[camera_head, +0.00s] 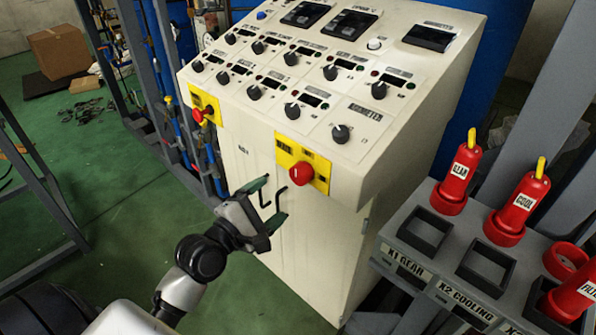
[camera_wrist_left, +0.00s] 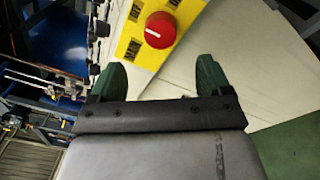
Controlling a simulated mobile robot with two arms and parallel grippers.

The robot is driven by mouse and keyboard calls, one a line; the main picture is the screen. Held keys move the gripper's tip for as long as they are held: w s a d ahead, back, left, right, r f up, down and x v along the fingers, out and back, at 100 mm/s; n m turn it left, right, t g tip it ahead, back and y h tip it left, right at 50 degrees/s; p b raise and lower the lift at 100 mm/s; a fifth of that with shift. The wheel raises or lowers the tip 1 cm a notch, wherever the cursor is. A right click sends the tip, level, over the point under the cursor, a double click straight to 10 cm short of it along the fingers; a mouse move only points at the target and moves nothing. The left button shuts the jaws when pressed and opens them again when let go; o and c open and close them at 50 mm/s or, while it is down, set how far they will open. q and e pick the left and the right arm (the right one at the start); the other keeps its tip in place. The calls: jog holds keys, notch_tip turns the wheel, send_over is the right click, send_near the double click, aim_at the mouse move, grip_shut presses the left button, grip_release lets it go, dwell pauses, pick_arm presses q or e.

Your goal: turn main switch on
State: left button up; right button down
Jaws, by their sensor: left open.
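A round red knob (camera_head: 301,174) sits on a yellow plate (camera_head: 322,186) on the front of the cream control cabinet (camera_head: 340,240). The knob also shows in the left wrist view (camera_wrist_left: 160,30), with a short white mark on its face. A second red knob (camera_head: 198,115) is on another yellow plate at the cabinet's left; the plate labels are too small to read. My left gripper (camera_head: 270,200) is open and empty, its green fingers just left of and below the nearer knob, apart from it. In the wrist view the knob is ahead, between the fingertip lines (camera_wrist_left: 161,72). My right gripper is not seen.
The sloped panel carries several black dials (camera_head: 340,133) and displays. Dark handles (camera_head: 265,190) are on the cabinet front. At right, a grey rack (camera_head: 415,275) holds red labelled plugs (camera_head: 460,175). Pipes and frames stand at left; green floor (camera_head: 130,225) is open between.

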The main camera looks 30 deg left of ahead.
aim_at(297, 178)
pick_arm(q)
jog(key=p+x, duration=0.2)
jog(key=x, duration=0.8)
jog(key=c, duration=0.9)
